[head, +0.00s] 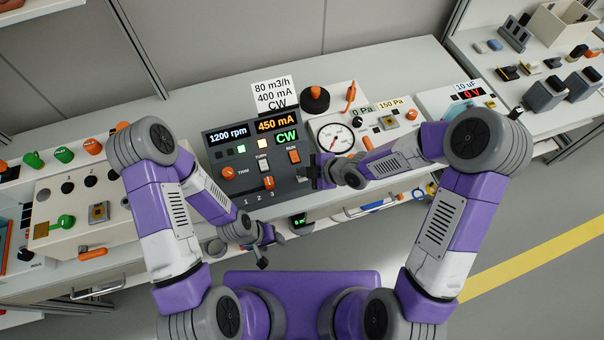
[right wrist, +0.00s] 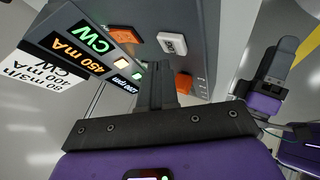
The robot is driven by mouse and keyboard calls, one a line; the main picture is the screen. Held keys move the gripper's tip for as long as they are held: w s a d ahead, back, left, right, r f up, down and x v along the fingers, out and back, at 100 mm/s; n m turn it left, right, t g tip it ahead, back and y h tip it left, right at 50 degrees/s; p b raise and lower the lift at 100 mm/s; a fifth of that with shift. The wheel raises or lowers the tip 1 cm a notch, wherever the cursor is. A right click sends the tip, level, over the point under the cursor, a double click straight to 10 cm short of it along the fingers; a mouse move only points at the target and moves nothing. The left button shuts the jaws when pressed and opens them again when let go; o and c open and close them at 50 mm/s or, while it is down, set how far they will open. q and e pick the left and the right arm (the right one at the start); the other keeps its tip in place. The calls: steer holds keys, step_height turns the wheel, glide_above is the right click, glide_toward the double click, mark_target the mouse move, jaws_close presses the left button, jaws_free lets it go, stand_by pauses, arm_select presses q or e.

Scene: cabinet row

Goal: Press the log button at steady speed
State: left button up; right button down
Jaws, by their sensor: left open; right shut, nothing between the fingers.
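The dark control panel (head: 232,180) stands on the bench with lit displays reading 1200 rpm, 450 mA and CW. In the right wrist view a pale button (right wrist: 172,43) with small dark lettering sits on the panel; it appears to be the log button, but I cannot read it surely. In the head view my right gripper hides most of that spot. My right gripper (head: 314,172) is shut and empty over the panel's lower right part; its fingers (right wrist: 157,72) point at the panel. Contact cannot be told. My left gripper (head: 264,251) is open and empty in front of the bench edge.
A card (head: 273,92) behind reads 80 m3/h, 400 mA, CW. A gauge (head: 336,138) stands to the right. A cream box (head: 80,205) stands left.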

mark_target(305, 179)
steer(key=shift+r, duration=0.1)
step_height(305, 179, up, 5)
steer(key=p, duration=0.4)
stand_by(0.3)
stand_by(0.7)
steer(key=shift+s+d+f+m, duration=0.1)
steer(key=shift+s+f+m, duration=0.05)
steer(key=shift+f+m, duration=0.25)
steer(key=s+d+f+m+g+h, duration=0.2)
steer(key=s+d+f+m, duration=0.2)
steer(key=s+f+m, duration=0.4)
steer(key=s+d+f+m+g+h, duration=0.1)
steer(key=s+d+f+m, duration=0.3)
steer(key=s+f+m, duration=0.4)
steer(key=m+g, duration=0.1)
steer(key=m, duration=0.6)
steer(key=shift+s+d+h, duration=0.15)
steer(key=shift+d+h, duration=0.2)
steer(key=shift+h, duration=0.05)
